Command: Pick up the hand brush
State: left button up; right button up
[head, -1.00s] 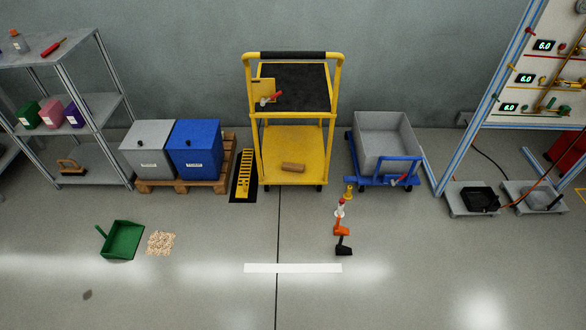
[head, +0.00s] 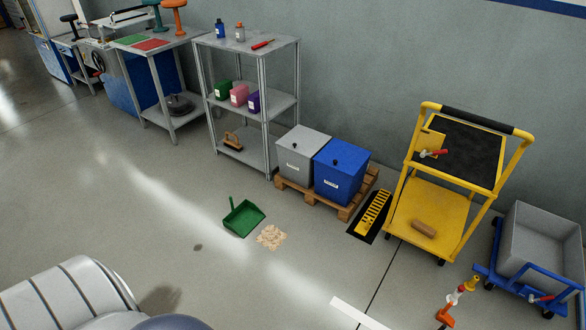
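A brown, wooden-looking item that appears to be the hand brush (head: 232,141) lies on the lowest shelf of the grey metal rack in the head view, near its front left. A green dustpan (head: 243,217) lies on the floor in front of the rack, beside a pile of light shavings (head: 271,237). Neither of my grippers shows in the head view. A grey ribbed part at the bottom left looks like my own body.
The grey rack (head: 249,93) stands against the wall. Right of it are a grey bin (head: 300,155) and a blue bin (head: 338,170) on a pallet, then a yellow trolley (head: 420,205) and a blue cart (head: 530,278). Workbenches stand at left. Floor before the rack is mostly clear.

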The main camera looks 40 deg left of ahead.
aim_at(230, 144)
jog(key=u, duration=1.6)
